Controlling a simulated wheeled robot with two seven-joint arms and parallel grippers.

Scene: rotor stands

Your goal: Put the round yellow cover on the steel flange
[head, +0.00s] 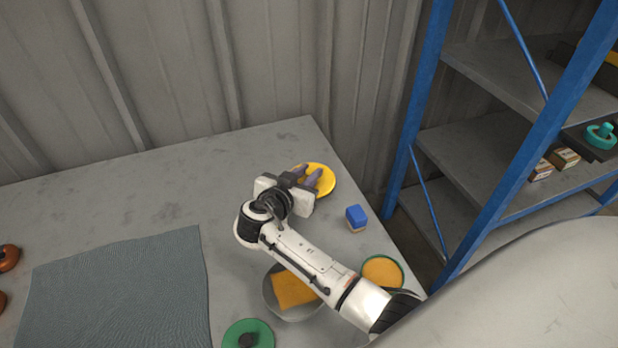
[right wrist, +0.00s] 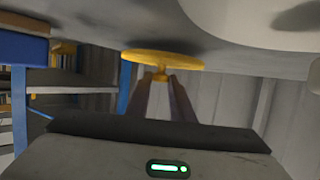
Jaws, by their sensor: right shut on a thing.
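The round yellow cover (head: 322,179) is at the far right part of the table, near its right edge. My right gripper (head: 312,177) reaches over it and partly hides it. In the right wrist view the cover (right wrist: 162,59) shows as a thin disc with a small knob, and the fingers of my right gripper (right wrist: 161,82) are shut on that knob. I cannot tell whether the cover touches the table or hangs just above it. I cannot make out the steel flange for sure in either view. My left gripper is not in view.
A blue block (head: 356,217) stands near the right edge. A grey round dish with an orange cloth (head: 293,290), a green-rimmed orange disc (head: 382,271) and a green disc (head: 247,336) lie nearer. A grey mat (head: 120,290) lies left. A blue-framed shelf (head: 490,170) stands right.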

